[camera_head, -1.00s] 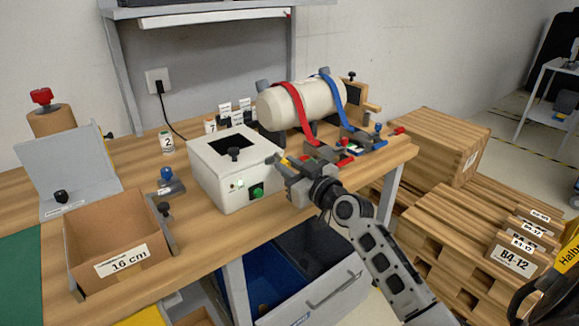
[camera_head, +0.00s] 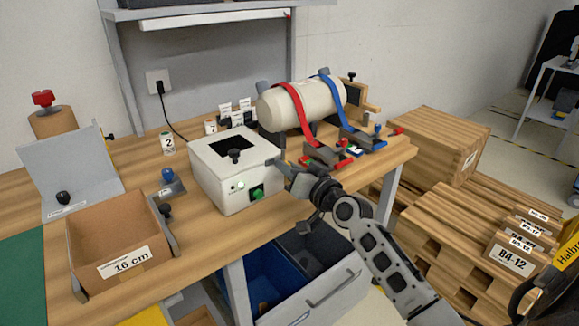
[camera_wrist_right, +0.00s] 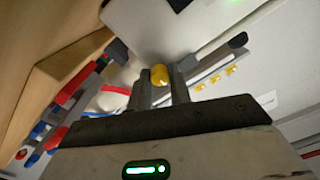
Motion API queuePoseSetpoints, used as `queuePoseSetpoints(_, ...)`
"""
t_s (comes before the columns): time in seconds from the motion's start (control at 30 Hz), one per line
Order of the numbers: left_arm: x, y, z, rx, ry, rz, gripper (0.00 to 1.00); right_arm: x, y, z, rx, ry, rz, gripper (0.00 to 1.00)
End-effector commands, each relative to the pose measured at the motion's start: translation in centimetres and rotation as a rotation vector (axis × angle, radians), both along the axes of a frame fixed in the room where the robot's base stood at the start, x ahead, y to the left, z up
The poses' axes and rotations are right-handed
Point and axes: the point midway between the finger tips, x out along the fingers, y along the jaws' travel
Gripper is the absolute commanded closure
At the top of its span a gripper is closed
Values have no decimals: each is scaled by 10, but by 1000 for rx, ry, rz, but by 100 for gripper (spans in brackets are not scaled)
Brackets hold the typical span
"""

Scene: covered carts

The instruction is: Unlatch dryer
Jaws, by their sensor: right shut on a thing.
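How far the latch is turned cannot be told. My left gripper is out of view.
A cream cylinder (camera_head: 292,108) with red and blue straps lies behind the box. An open cardboard box (camera_head: 100,217) and a small blue-knobbed fixture (camera_head: 169,180) stand to the left. Wooden crates (camera_head: 436,138) stand on the right, and open drawers (camera_head: 310,285) are below.

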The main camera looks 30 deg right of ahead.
Motion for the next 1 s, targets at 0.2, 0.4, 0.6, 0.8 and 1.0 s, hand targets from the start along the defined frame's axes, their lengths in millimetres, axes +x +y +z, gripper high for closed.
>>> queuePoseSetpoints(0.2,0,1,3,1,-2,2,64,0,-2,3,137,3,-4,100)
queuePoseSetpoints(0.4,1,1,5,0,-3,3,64,0,-3,4,208,6,-7,100)
queuePoseSetpoints(0.6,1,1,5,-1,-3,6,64,0,-4,5,235,5,-9,100)
queuePoseSetpoints(0.8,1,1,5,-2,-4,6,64,1,-5,6,238,3,-10,100)
queuePoseSetpoints(1.0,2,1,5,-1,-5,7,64,1,-5,6,236,3,-10,70)
